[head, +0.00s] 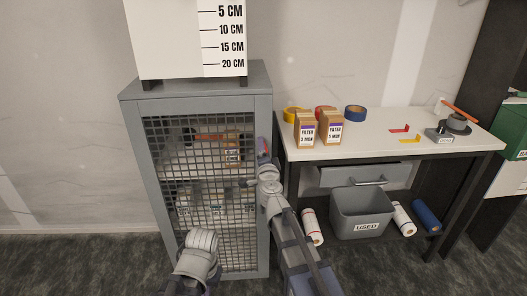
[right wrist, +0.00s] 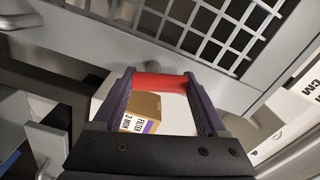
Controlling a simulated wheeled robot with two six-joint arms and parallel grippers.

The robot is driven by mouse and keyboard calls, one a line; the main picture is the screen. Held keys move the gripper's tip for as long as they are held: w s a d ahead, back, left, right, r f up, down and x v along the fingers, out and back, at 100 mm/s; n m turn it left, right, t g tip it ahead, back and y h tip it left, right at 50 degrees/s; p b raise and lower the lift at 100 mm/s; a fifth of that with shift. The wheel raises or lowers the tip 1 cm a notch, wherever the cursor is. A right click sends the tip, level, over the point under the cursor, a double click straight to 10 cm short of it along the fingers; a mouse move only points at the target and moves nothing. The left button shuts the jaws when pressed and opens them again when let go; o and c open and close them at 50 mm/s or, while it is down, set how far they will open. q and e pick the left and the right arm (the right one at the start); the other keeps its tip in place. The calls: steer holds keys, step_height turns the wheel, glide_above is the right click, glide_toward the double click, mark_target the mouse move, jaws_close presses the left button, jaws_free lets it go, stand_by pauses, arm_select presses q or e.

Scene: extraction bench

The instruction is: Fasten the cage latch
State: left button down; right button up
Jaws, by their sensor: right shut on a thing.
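The grey cage cabinet (head: 196,97) stands left of the bench, and its mesh door (head: 190,190) looks closed in its frame. My right gripper (head: 262,148) is at the door's right edge, at upper-middle height. In the right wrist view its dark fingers (right wrist: 160,85) are shut on a red bar-like piece, the latch (right wrist: 163,82), beside the mesh door (right wrist: 200,30). The latch's engagement with the frame is hidden. My left arm shows low in front of the cage, but its gripper is not visible.
The bench (head: 375,140) to the right holds filter boxes (head: 306,130), tape rolls (head: 355,113) and small tools. A grey USED bin (head: 361,212) and paper rolls (head: 312,228) sit below. A metal door handle (right wrist: 40,20) shows in the right wrist view.

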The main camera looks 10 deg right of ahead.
steer(key=shift+d+m, duration=0.15)
steer(key=shift+m, duration=1.75)
steer(key=o, duration=1.3)
steer(key=shift+s, duration=0.1)
steer(key=s+a, duration=0.1)
steer(key=s, duration=0.6)
steer(key=shift+s, duration=0.3)
